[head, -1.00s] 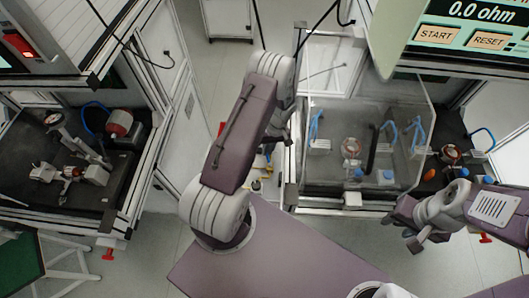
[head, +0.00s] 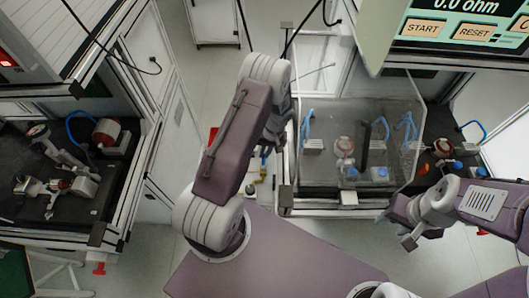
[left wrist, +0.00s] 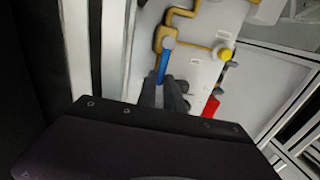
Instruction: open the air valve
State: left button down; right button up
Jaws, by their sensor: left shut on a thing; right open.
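The air valve has a blue lever (left wrist: 165,62) on a yellow pipe (left wrist: 160,36), mounted on a pale panel (left wrist: 205,75) in the left wrist view. My left gripper (left wrist: 166,84) is shut on the lower end of the blue lever, which points down along the pipe. The fingers cover that end. In the head view the panel's yellow pipework (head: 262,172) shows partly beside my left arm, which hides most of the gripper. My right gripper (head: 410,233) is open and empty, in front of the right bench.
A yellow knob (left wrist: 227,54) and a red part (left wrist: 210,107) sit right of the lever. A clear-walled box (head: 325,172) stands right of the panel. A black-topped bench (head: 75,225) with fixtures is on the left. Grey floor (head: 150,255) lies between.

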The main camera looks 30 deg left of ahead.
pick_arm(q)
jog(key=shift+w, duration=0.1)
jog(key=c, duration=1.5)
grip_release()
